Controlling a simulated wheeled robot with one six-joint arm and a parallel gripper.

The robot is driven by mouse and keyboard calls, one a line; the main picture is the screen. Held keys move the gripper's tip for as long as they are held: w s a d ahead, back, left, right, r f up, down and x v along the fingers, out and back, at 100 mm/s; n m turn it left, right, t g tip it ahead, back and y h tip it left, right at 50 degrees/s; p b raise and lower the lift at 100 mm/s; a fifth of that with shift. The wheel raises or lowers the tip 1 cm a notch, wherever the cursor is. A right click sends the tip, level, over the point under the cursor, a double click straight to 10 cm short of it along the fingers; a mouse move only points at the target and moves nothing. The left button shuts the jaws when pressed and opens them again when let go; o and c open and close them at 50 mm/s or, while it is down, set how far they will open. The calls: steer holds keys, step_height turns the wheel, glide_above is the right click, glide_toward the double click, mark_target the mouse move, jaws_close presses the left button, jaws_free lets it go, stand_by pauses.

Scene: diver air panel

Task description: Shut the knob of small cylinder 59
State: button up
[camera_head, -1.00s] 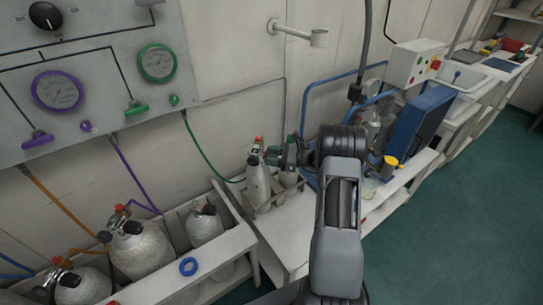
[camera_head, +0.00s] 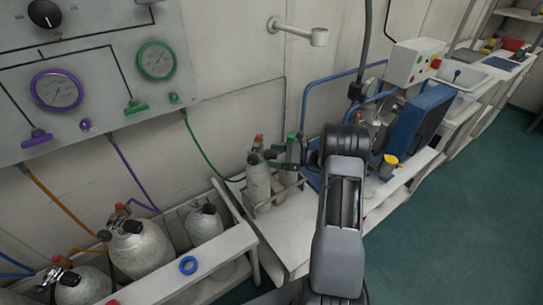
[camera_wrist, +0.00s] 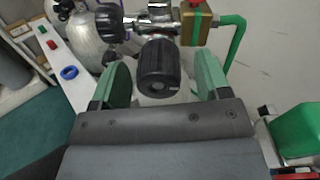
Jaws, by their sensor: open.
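A small grey cylinder (camera_head: 258,183) stands upright in a rack on the bench end. Its valve has a red-topped fitting and a green hose. No number is readable on it. In the wrist view its black ribbed knob (camera_wrist: 157,66) sits between the two green fingers of my gripper (camera_wrist: 160,82). The fingers are open, with a visible gap on each side of the knob. A second black knob (camera_wrist: 109,20) is on the valve's left, and a brass block (camera_wrist: 195,25) with a red top is on its right. In the head view my gripper (camera_head: 281,153) is at the valve's right side.
Large grey cylinders (camera_head: 143,250) stand in a white rack (camera_head: 222,250) at lower left, with a blue ring (camera_head: 188,265) on its rail. The gauge panel (camera_head: 95,75) is on the wall. A blue unit (camera_head: 415,125) stands on the bench at right. The green floor is clear.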

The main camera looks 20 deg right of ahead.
steer(key=v, duration=1.2)
steer(key=shift+s+d+b, duration=0.15)
steer(key=shift+b, duration=0.3)
steer(key=shift+f, duration=0.1)
